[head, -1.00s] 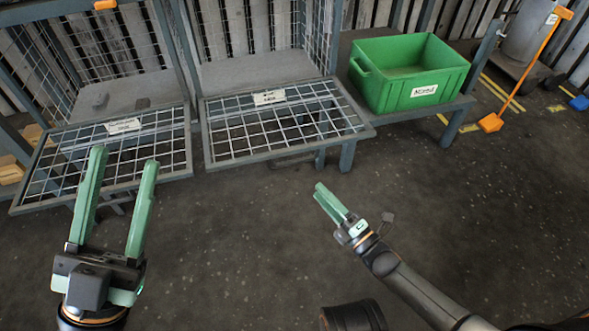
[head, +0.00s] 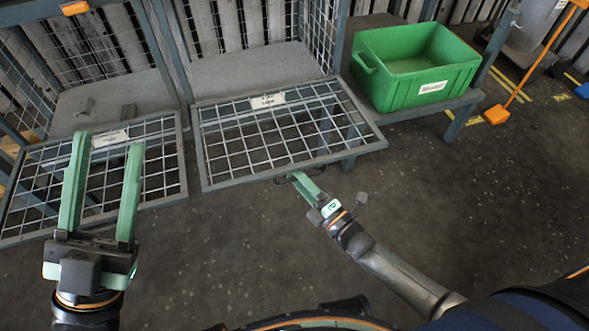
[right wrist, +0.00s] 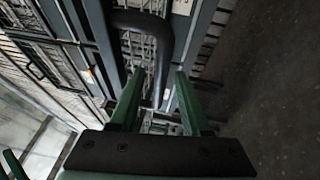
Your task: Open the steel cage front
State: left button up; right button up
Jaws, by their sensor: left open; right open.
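Two steel mesh cage fronts are folded down and stick out towards me, so both cages show open: a right one (head: 240,181) and a left one (head: 160,201). Each carries a small white label that I cannot read. A dark bar handle (head: 284,179) shows under the outer edge of the right front. My right gripper (head: 303,182) is open at that handle. In the right wrist view the dark curved handle (right wrist: 163,50) reaches between the open fingers (right wrist: 155,85); I cannot tell if they touch it. My left gripper (head: 107,145) is open and empty, in front of the left cage front.
A green bin (head: 400,92) with a white label stands on a low bench (head: 465,100) to the right. An orange long-handled tool (head: 497,114) stands further right. The dark floor (head: 450,200) at the right is clear.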

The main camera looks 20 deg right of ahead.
jog(key=shift+c, duration=0.2)
grip_shut()
dwell(1.3)
